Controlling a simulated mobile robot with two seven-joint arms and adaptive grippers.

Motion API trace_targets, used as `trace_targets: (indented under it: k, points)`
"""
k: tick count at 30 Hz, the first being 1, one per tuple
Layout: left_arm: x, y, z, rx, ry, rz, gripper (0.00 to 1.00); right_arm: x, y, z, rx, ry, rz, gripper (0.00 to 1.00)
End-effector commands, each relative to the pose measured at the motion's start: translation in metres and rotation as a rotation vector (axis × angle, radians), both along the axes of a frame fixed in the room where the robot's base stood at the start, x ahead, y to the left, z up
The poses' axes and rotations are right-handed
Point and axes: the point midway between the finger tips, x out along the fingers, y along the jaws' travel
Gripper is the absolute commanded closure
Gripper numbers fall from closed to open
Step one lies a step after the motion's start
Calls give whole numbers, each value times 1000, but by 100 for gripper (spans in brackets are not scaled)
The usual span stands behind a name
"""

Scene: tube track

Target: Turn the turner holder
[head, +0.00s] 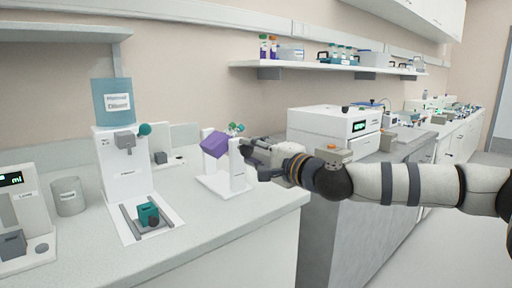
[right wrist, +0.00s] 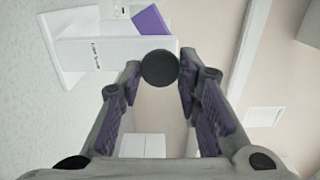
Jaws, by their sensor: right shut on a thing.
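The turner stands on the bench in the head view, with a white upright frame (head: 238,170). Its purple holder (head: 215,144) sits tilted between the uprights, with green-capped tubes at its upper right. My right gripper (head: 246,149) reaches in from the right to the side of the frame. In the right wrist view a round black knob (right wrist: 160,68) lies between the fingertips, and the gripper is shut on it. A corner of the purple holder (right wrist: 151,20) shows beyond the white upright (right wrist: 115,50). My left gripper is not in view.
A white dispenser (head: 115,170) with a blue container stands left of the turner, with a small teal block (head: 148,213) on its base. A grey cup (head: 69,196) stands farther left. A white machine (head: 330,123) is behind my right arm. The bench front is clear.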

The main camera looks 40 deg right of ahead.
Motion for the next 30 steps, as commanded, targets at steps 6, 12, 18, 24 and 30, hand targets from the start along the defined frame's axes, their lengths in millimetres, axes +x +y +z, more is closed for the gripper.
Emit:
trace_targets:
  k: [6, 12, 18, 24, 30]
  points:
    - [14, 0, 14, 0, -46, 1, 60, -1, 0, 8, -203, -25, -2, 97]
    - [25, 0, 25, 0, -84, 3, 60, -1, 0, 9, -393, -41, -2, 97]
    - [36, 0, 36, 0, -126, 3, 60, -1, 0, 10, -581, -56, -4, 97]
    - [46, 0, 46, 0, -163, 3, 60, -1, 1, 9, -755, -70, -5, 97]
    - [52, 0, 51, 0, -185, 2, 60, -1, 1, 8, -894, -79, -5, 97]
